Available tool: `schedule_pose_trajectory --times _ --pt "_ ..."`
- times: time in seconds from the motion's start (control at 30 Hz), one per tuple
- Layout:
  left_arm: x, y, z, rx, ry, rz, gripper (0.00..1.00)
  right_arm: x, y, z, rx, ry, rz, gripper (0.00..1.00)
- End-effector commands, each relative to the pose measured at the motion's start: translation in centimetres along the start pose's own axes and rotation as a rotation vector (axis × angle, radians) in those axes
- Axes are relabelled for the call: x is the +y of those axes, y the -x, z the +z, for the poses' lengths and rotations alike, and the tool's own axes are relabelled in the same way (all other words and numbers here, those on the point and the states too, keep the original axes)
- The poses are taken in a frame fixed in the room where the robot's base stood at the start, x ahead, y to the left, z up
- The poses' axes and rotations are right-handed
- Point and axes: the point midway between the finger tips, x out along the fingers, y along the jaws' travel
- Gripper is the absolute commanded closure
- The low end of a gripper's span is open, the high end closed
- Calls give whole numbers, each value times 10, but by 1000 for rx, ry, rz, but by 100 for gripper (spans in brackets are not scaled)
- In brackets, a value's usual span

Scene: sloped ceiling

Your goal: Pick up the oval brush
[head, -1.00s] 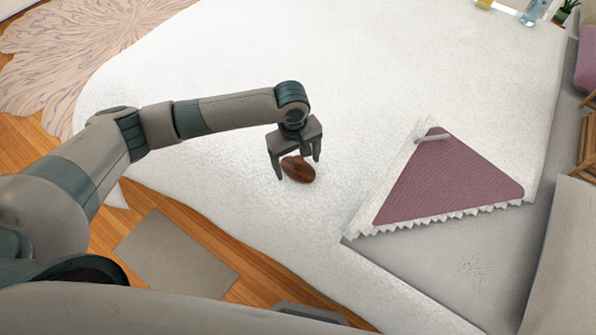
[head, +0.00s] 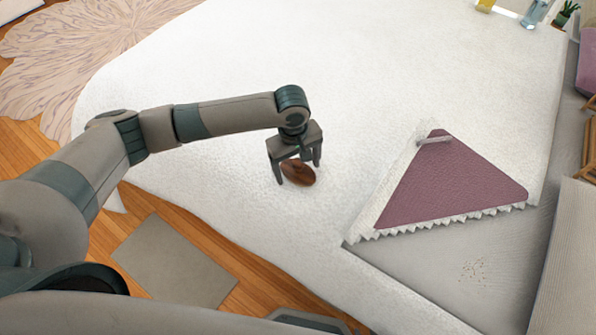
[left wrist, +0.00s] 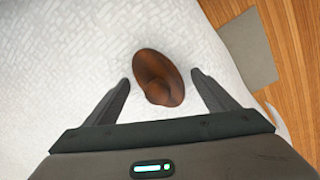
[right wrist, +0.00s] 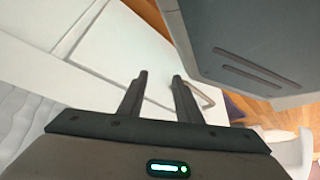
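The oval brush (head: 299,172) is a brown wooden oval lying on the white bed cover. My left gripper (head: 296,176) is directly above it, pointing down, with its fingers open. In the left wrist view the brush (left wrist: 159,77) lies between and slightly beyond the two fingertips, with a gap on each side. Whether the fingertips reach down to the brush's height is hard to tell. My right gripper (right wrist: 160,77) shows only in the right wrist view. Its fingers are apart with nothing between them, away from the bed cover.
The white bed cover (head: 400,70) is broad and mostly clear around the brush. A folded purple corner (head: 450,180) with a fringed edge lies to the right. A grey mat (head: 172,262) lies on the wooden floor. White furniture panels (right wrist: 110,45) show near my right gripper.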

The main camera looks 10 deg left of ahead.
Motion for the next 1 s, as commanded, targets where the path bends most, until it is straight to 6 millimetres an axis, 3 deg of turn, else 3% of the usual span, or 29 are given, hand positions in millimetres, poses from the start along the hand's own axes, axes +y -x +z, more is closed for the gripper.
schedule_pose_trajectory --times 0.03,0.17,0.2,0.77,0.87,1.0 --pt "0 0 0 0 0 0 32 0 0 0 0 0 0 69" --pt "0 0 0 0 0 0 64 0 0 0 -1 0 0 69" --pt "0 0 0 0 0 0 66 0 0 0 -1 0 0 69" --pt "0 4 0 0 0 0 67 0 5 7 -21 0 1 69" --pt "0 8 0 -1 1 0 67 2 9 18 -50 1 2 69" --pt "1 13 0 -1 1 0 67 10 17 52 -137 1 11 69"
